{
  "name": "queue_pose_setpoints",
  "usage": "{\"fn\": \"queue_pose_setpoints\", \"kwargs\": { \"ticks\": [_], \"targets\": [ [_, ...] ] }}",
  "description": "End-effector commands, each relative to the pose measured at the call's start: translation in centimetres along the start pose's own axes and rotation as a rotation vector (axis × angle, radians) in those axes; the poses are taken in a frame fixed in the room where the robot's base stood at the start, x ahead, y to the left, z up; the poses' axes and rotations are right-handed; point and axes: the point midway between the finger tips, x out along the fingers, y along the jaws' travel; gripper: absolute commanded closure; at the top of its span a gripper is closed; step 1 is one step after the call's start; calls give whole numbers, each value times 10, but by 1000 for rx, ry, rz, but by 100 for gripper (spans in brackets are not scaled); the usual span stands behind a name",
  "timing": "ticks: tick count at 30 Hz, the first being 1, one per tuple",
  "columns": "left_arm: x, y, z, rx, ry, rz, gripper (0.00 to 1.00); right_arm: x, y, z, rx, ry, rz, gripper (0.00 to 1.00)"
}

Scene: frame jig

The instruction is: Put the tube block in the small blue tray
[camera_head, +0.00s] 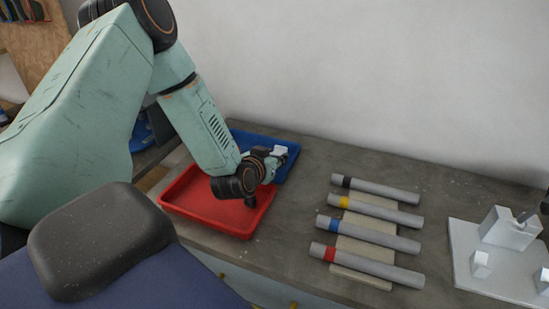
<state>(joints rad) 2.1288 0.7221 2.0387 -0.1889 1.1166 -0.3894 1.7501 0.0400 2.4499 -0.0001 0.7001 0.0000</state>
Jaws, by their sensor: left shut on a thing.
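My left gripper (272,162) is over the blue tray (291,165), which lies against the wall behind a red tray. It is shut on a small pale grey block, the tube block (280,150), which shows at the fingertips. The block appears above the blue tray's right part; whether it touches the tray floor I cannot tell. My wrist and forearm hide much of the blue tray. My right gripper is not in view.
The red tray (243,226) stands in front, partly under my wrist, and looks empty. Several grey tubes with coloured bands (380,222) lie on pale strips to the right. A pale jig plate with blocks (490,277) is at far right. Bare bench lies between trays and tubes.

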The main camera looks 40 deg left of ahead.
Motion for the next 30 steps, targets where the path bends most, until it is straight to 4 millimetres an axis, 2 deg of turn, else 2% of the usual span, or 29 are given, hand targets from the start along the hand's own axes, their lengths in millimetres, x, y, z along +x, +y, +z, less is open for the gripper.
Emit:
{"fn": "queue_pose_setpoints", "kwargs": {
  "ticks": [1,7,8,11,20,25,30],
  "targets": [
    [0,-1,8,4,-12,-1,100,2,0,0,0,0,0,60],
    [0,0,14,1,-20,0,100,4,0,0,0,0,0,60],
    [0,0,14,1,-22,1,65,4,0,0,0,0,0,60],
    [0,0,15,0,-24,2,57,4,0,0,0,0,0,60],
    [-1,0,15,-3,-27,2,57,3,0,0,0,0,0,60],
    [-6,0,2,-4,-26,1,57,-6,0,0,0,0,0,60],
    [-40,0,-1,-9,-23,0,57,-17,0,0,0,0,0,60]
  ]
}}
